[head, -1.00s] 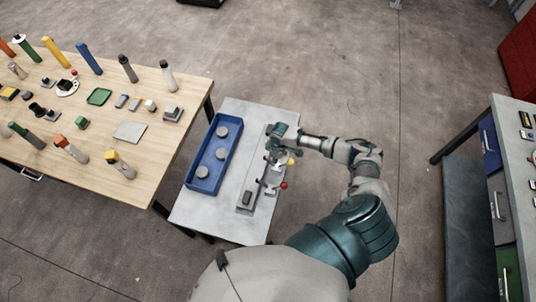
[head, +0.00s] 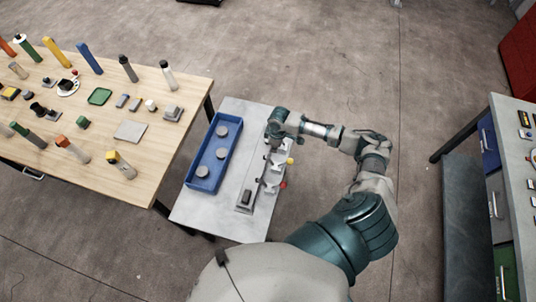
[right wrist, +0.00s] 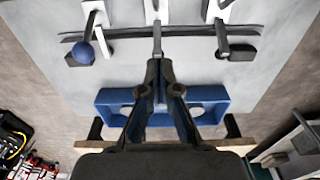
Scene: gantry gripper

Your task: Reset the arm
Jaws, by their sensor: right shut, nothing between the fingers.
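A grey gantry fixture (head: 245,205) with a long base, pale brackets and small coloured knobs stands on the small grey table (head: 235,118). A yellow knob (head: 290,161) and a red knob (head: 283,184) show on its right side. My right gripper (head: 272,138) is over the fixture's far end and partly hides it. In the right wrist view its fingertips (right wrist: 158,66) are together and empty, just below a grey bar (right wrist: 157,40) in the picture. I cannot tell whether they touch it. A blue knob (right wrist: 83,54) is at the upper left there. My left gripper is out of view.
A blue tray (head: 190,182) with round grey pieces lies left of the fixture. A wooden table (head: 130,131) with many small objects and upright cylinders stands further left. A workbench with drawers (head: 495,205) is at the right. Open floor lies between.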

